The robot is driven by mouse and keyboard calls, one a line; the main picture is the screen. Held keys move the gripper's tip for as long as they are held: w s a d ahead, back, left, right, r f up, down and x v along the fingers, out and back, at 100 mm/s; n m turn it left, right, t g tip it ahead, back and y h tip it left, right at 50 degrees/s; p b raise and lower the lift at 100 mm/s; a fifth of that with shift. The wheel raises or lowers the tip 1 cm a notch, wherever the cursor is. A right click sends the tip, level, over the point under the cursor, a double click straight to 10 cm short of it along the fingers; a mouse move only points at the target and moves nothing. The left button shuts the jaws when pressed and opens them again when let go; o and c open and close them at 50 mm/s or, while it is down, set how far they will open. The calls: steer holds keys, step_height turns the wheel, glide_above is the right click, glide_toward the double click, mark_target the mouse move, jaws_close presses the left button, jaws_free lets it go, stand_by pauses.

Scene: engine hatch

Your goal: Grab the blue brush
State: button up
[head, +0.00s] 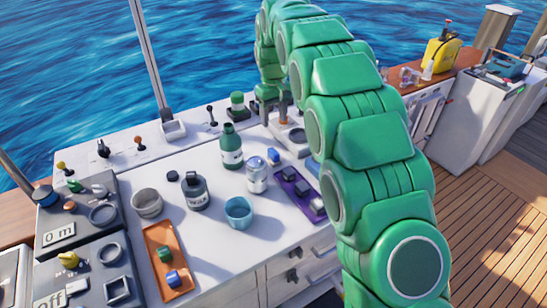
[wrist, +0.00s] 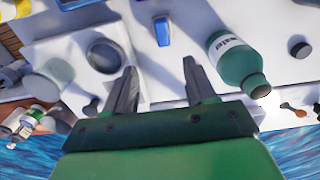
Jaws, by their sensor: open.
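In the wrist view a blue block-like piece (wrist: 162,30) shows at the top, beyond the fingertips; I cannot make out bristles. Another small blue piece (head: 172,279) sits on the orange tray. My gripper (wrist: 160,68) is open and empty, its two dark fingers apart and pointing toward the counter, with the blue piece ahead of the gap. In the head view the arm reaches to the counter's back and the fingers are not clear.
A green water bottle (wrist: 238,62) stands close to the right finger in the wrist view.

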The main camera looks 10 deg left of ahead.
mark_target(273, 151)
steer(key=shift+s+f, duration=0.15)
steer(key=shift+f, duration=7)
jaws_close()
steer(key=shift+r, duration=0.1)
